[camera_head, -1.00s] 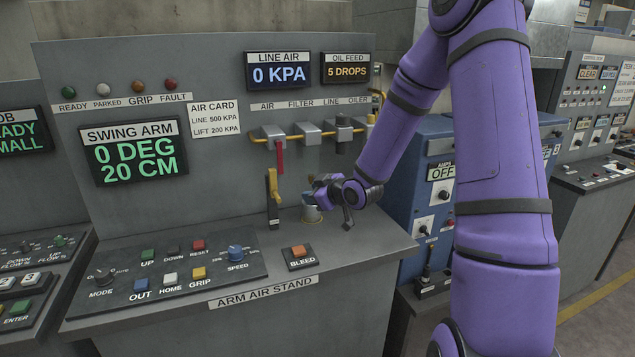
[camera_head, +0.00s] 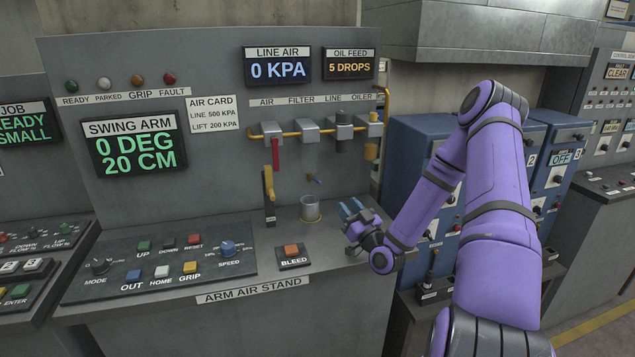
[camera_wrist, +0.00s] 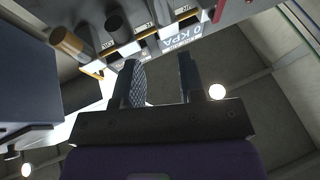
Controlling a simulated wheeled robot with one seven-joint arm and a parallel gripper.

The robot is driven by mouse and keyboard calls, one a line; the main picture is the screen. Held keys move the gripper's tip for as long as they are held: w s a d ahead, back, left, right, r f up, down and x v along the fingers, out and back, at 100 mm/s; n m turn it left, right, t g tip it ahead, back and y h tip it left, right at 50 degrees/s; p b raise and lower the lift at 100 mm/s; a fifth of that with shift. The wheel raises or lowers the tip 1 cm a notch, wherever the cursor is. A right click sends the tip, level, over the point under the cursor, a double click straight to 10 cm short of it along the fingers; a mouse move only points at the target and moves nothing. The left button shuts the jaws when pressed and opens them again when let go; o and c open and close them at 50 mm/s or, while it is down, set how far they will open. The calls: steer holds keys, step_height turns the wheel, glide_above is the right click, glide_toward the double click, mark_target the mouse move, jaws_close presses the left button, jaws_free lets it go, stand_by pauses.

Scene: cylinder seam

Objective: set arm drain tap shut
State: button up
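The small drain tap (camera_head: 313,178) shows in the head view below the filter, with a brass body and a dark bluish handle slanting down to the right. A metal cup (camera_head: 310,208) stands on the bench just below it. My gripper (camera_head: 350,208) is to the right of the cup, apart from both tap and cup. In the wrist view my gripper (camera_wrist: 160,78) has its two fingers well apart with nothing between them. The wrist view looks up at the panel and does not clearly show the tap.
A red lever (camera_head: 276,152) hangs under the air valve, and a yellow lever (camera_head: 268,184) stands left of the cup. The line air display (camera_head: 278,68) reads 0 KPA. The bleed button (camera_head: 291,252) is in front of the cup. Blue cabinets (camera_head: 415,160) stand behind my arm.

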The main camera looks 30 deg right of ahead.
mark_target(318, 180)
steer(key=w, duration=0.4)
steer(key=w+r, duration=0.1)
steer(key=w, duration=0.9)
steer(key=shift+w+a+r, duration=0.15)
steer(key=shift+a, duration=0.1)
steer(key=shift+x, duration=0.75)
jaws_close()
